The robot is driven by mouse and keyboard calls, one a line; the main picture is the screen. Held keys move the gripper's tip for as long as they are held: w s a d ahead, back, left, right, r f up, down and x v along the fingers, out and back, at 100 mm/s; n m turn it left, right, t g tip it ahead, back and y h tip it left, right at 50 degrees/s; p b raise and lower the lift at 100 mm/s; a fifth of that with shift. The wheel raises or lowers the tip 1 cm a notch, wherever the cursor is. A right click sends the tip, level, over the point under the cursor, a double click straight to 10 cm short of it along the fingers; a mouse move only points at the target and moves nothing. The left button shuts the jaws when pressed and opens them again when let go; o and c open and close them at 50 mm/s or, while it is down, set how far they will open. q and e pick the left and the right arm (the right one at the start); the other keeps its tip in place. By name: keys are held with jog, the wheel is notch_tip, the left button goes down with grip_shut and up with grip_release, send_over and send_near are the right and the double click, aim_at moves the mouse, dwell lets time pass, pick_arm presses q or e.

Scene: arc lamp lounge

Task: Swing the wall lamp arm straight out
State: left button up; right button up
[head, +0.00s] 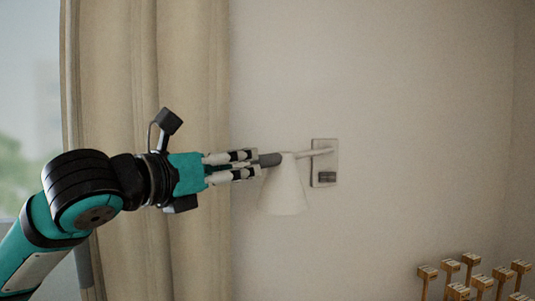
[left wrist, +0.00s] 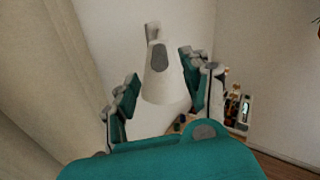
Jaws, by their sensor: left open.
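The wall lamp has a white cone shade (head: 284,190) hanging from a thin white arm (head: 315,153), which runs from a wall plate (head: 324,150). A dark grey knob (head: 269,160) sits at the arm's outer end. My left gripper (head: 256,163) comes in from the left, its fingertips close by the knob. In the left wrist view the shade (left wrist: 163,88) and knob (left wrist: 158,55) appear between the two spread fingers (left wrist: 163,85). The gripper is open; I cannot tell whether a finger touches the lamp. My right gripper is out of view.
A beige curtain (head: 180,80) and a window (head: 28,130) are to the left, behind my left arm. Several wooden pieces (head: 472,260) stand at the lower right. The wall right of the lamp is bare. The left wrist view shows small objects (left wrist: 238,108) at the right.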

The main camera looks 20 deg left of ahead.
aim_at(267, 160)
pick_arm(q)
jog(key=p+x, duration=0.2)
jog(key=x, duration=0.6)
jog(key=shift+w+d, duration=0.25)
jog(key=shift+w, duration=0.4)
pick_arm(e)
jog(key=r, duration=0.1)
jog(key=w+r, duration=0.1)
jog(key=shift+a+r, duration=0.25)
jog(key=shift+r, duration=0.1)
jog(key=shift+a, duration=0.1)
pick_arm(q)
jog(key=shift+c, duration=0.6)
grip_shut()
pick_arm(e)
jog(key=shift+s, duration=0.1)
